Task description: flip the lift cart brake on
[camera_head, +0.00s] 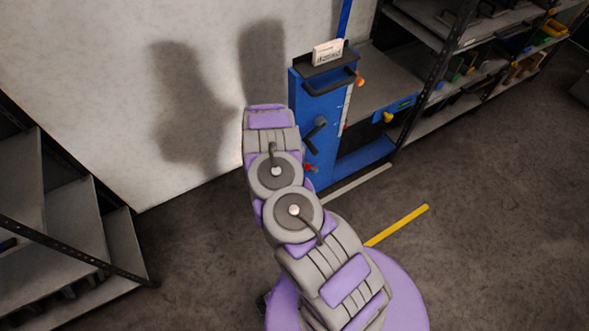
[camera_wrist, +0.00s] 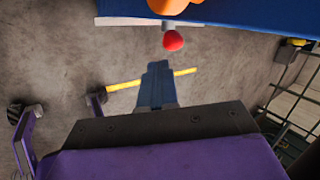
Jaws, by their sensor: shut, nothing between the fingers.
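The blue lift cart (camera_head: 322,150) stands against the wall in the head view. A red knob (camera_head: 309,168) sits low on its front, partly beside my arm. In the wrist view a red knob (camera_wrist: 173,40) hangs on a short grey stem by the cart's blue edge (camera_wrist: 240,17), below an orange part (camera_wrist: 170,5). I cannot tell for sure which part is the brake. My gripper (camera_wrist: 158,66) is shut and empty. Its tip shows just below the red knob in the picture, apart from it as far as I can tell. In the head view my arm hides the gripper.
A black handle bar (camera_head: 331,83), a dark crank (camera_head: 316,129) and an orange knob (camera_head: 360,82) stick out from the cart. Shelving (camera_head: 440,70) stands close on the right, grey shelves (camera_head: 75,220) at left. The floor around the yellow line (camera_head: 398,225) is clear.

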